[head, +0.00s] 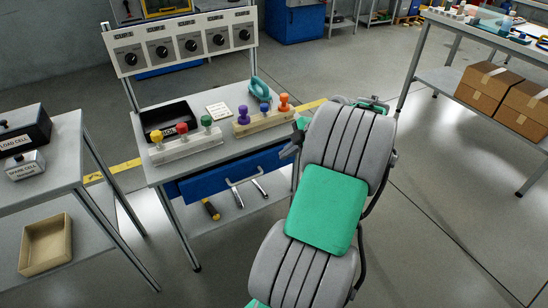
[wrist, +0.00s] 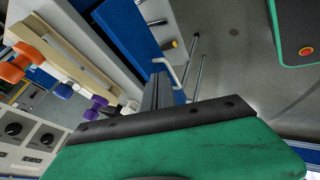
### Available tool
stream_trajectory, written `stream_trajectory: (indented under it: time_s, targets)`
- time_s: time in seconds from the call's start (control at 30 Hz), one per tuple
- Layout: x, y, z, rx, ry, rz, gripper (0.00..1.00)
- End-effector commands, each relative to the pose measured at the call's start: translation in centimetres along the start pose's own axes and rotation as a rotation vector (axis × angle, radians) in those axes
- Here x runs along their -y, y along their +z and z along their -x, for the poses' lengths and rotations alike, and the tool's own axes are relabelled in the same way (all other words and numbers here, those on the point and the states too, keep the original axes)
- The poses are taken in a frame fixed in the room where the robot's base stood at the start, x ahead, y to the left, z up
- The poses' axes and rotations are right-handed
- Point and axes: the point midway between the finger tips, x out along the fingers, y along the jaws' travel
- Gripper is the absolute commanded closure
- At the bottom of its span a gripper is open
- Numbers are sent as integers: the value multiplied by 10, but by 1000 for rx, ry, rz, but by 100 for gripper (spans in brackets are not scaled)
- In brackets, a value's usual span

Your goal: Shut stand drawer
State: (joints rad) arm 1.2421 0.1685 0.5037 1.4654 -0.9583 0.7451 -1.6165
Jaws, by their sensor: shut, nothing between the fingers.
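The stand (head: 222,148) is a grey table with a blue drawer (head: 222,178) under its top. The drawer front carries a silver bar handle (head: 247,190). How far the drawer stands out is hard to tell. My gripper (head: 289,151) is at the right end of the drawer, shut and empty. In the wrist view, the dark fingers of my gripper (wrist: 160,85) point at the blue drawer front (wrist: 133,38), with the handle (wrist: 180,74) close beside them. Contact with the drawer cannot be told.
Knobbed weights in wooden and white holders (head: 262,120) and a black tray (head: 168,118) stand on the stand's top, below a dial panel (head: 188,44). A yellow-handled tool (head: 211,210) lies on the lower shelf. A side table (head: 65,150) is at left.

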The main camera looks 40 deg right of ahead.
Motion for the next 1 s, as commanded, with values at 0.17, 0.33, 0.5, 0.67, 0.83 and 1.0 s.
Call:
stream_trajectory:
  time_s: [0.17, 0.33, 0.5, 0.67, 0.83, 1.0]
  targets:
    - [74, 84, -20, 75, 72, -136, 100]
    - [154, 105, -63, 11, 118, -266, 100]
    - [170, 82, -104, -182, 326, -616, 100]
    - [148, 54, -107, -406, 436, -1013, 100]
    - [118, 42, -91, -732, 493, -1506, 100]
    - [83, 49, -49, -1153, 438, -2014, 100]
